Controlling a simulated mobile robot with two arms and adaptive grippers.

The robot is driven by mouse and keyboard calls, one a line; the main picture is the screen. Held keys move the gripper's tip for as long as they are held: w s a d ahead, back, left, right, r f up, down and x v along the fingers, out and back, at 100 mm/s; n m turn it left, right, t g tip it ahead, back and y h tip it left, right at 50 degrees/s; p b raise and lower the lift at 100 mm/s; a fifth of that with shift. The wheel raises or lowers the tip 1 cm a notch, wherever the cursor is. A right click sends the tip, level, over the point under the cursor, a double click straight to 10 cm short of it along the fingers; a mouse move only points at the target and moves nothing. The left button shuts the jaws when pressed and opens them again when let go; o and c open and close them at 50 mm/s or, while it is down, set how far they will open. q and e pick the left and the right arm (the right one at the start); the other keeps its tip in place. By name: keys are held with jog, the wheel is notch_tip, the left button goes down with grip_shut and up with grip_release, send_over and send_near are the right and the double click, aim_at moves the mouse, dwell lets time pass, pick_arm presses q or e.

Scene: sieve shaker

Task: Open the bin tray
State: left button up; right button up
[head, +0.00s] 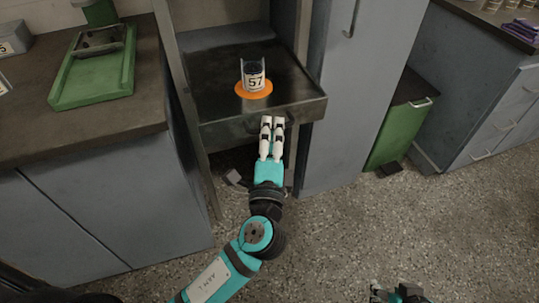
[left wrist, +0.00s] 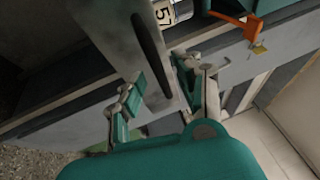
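A dark tray (head: 220,100) stands pulled out past its grey frame. A cup labelled 57 (head: 253,79) sits on it on an orange disc (head: 254,94). My left gripper (head: 272,122) is at the tray's front edge, beside a dark handle, its two white fingers close together and parallel. In the left wrist view my left gripper (left wrist: 160,88) has a finger on each side of a grey panel with a dark slot. Whether the fingers press on it cannot be told. My right gripper (head: 398,293) shows only in part at the bottom edge.
A counter with a green tray (head: 100,85) is on the left. A tall grey cabinet (head: 355,90) stands right of the tray. A green bin front (head: 400,137) with a pale handle is further right. Grey drawers (head: 490,105) stand at the far right. The floor in front is clear.

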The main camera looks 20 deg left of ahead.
pick_arm(q)
jog(key=v, duration=1)
jog(key=shift+s, duration=0.15)
jog(key=shift+f, duration=0.1)
